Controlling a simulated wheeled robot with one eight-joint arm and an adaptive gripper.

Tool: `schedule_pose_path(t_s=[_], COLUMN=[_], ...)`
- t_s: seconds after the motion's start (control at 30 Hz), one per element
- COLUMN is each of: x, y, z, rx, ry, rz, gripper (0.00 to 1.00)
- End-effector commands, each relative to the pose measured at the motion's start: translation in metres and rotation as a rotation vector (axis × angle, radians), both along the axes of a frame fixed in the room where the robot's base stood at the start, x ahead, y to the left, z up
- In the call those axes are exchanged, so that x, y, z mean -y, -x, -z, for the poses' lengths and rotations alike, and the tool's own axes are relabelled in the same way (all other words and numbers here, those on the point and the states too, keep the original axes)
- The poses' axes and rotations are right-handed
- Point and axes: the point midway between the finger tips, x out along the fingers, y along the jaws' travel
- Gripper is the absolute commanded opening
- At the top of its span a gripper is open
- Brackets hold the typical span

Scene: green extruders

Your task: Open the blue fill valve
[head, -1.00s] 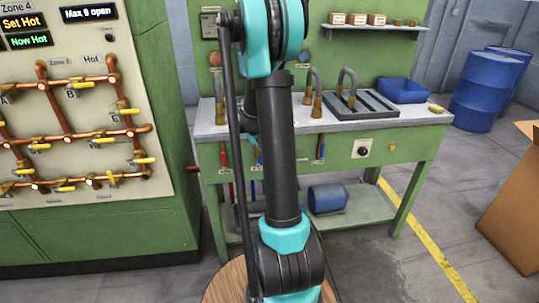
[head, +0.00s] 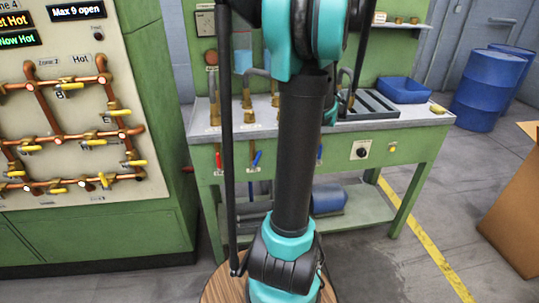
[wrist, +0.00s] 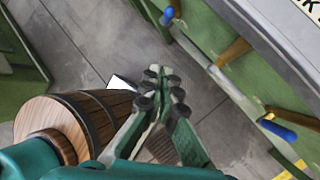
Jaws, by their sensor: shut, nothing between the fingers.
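In the head view a blue valve handle (head: 257,159) hangs on the front of the green bench, to the right of a red one (head: 218,159). Another blue handle (head: 319,152) shows just right of my arm. In the wrist view one blue handle (wrist: 167,15) is at the top and another (wrist: 278,130) is at the right, each on a pipe along the bench front. I cannot read which is the fill valve. My gripper (wrist: 161,86) is shut and empty, over the floor, apart from both handles. My arm hides part of the bench in the head view.
A green cabinet (head: 100,240) with copper pipes and yellow valves stands left. The bench top (head: 405,121) carries taps, a rack and a blue bin (head: 404,90). Blue barrels (head: 486,90) and a cardboard box (head: 515,205) stand right.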

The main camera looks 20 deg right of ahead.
Motion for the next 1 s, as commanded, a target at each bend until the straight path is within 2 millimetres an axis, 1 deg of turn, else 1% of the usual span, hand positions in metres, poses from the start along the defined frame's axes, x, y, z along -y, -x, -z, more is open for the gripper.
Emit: schedule_pose_path(t_s=[0.17,0.5,0.6,0.7,0.8,1.0], x=[-0.008,-0.035,-0.042,-0.046,-0.048,-0.051], y=[-0.007,-0.029,-0.035,-0.050,-0.061,-0.070], z=[0.017,0.073,0.086,0.080,0.078,0.076], rx=[-0.001,-0.001,-0.001,-0.001,-0.001,-0.001], ry=[-0.001,0.000,0.001,0.001,0.001,0.001], rz=[0.000,-0.003,-0.004,-0.004,-0.002,-0.001], gripper=[0.00,0.00,0.00,0.00,0.00,0.00])
